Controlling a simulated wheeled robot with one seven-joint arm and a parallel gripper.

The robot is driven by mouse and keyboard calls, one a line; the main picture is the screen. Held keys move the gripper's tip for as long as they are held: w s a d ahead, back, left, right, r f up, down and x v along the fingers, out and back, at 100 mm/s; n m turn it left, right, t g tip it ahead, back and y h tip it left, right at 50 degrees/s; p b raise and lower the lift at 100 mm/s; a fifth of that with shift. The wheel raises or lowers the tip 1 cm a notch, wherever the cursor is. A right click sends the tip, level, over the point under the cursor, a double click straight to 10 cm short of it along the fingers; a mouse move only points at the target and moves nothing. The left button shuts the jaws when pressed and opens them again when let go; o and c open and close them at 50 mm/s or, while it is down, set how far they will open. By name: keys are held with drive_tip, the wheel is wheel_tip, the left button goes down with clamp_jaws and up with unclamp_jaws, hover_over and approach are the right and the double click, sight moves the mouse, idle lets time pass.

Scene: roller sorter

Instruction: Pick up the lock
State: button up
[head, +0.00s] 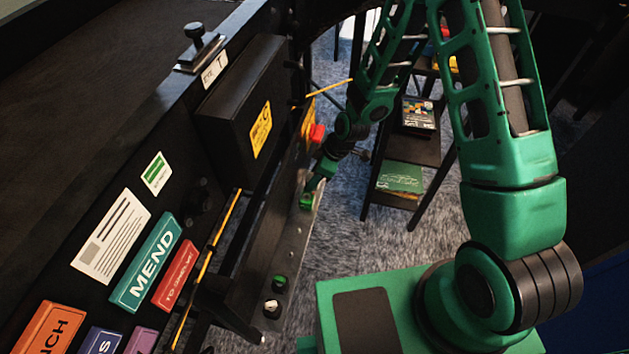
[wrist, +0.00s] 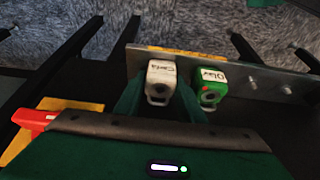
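Two padlocks hang side by side on a grey metal plate (wrist: 240,75) in the wrist view. One is a white-grey lock (wrist: 160,82) labelled "Carla". The other is a green lock (wrist: 209,86) whose label seems to read "Olav", to its right. My gripper (wrist: 161,98) has its green fingers on either side of the white-grey lock, very close to it. Whether the fingers press on it is not clear. The right finger lies in the gap between the two locks. In the head view my gripper (head: 312,190) is at the side rail, small and partly hidden.
A red block (wrist: 32,118) on a yellow panel is at the left in the wrist view. A black box (head: 240,110) juts out beside the rail. A dark shelf (head: 415,150) stands right of my gripper, over carpet.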

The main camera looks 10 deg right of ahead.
drive_tip(key=shift+c, duration=0.9)
wheel_tip(320, 180, up, 14)
drive_tip(key=shift+r, duration=0.25)
idle(0.6)
